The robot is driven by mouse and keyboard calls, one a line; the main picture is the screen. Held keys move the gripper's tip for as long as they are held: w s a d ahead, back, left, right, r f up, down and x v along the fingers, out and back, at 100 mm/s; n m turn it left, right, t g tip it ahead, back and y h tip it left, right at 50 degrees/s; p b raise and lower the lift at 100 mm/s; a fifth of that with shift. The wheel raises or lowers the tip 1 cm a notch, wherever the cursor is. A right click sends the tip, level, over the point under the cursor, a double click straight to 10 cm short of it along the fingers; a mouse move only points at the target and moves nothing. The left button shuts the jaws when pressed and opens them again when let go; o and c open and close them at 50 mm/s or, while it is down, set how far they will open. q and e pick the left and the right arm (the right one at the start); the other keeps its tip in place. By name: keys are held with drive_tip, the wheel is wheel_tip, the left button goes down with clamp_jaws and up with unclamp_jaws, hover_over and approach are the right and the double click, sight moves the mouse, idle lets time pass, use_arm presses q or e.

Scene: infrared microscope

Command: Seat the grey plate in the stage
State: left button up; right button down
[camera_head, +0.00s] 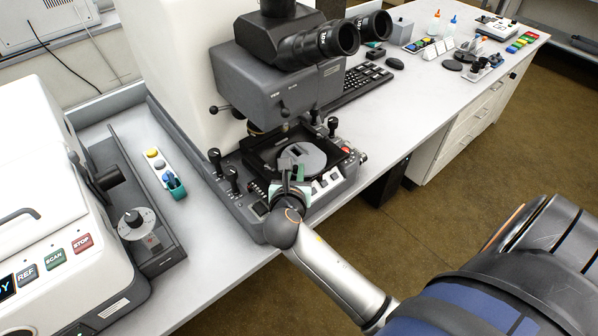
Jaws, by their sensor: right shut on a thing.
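The grey plate (309,159) is a round disc with a dark slot. It lies over the black stage (262,161) of the microscope, below the eyepieces. My right gripper (290,181) is at the plate's near edge, shut on it, with the arm reaching in from the lower right. The fingertips are small and partly hidden by the wrist. I cannot tell whether the plate rests in the stage opening or is a little above it. My left gripper is out of view.
Black knobs (231,174) stand left of the stage, and more stand behind it. The microscope head (282,88) overhangs the stage. White buttons (327,180) line the base's front right. A keyboard (352,84) lies behind. A white instrument (50,215) fills the left.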

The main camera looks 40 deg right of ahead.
drive_tip(key=shift+w+b, duration=0.45)
drive_tip(key=shift+w, duration=0.25)
drive_tip(key=shift+f+p, duration=0.35)
drive_tip(key=shift+f, duration=0.25)
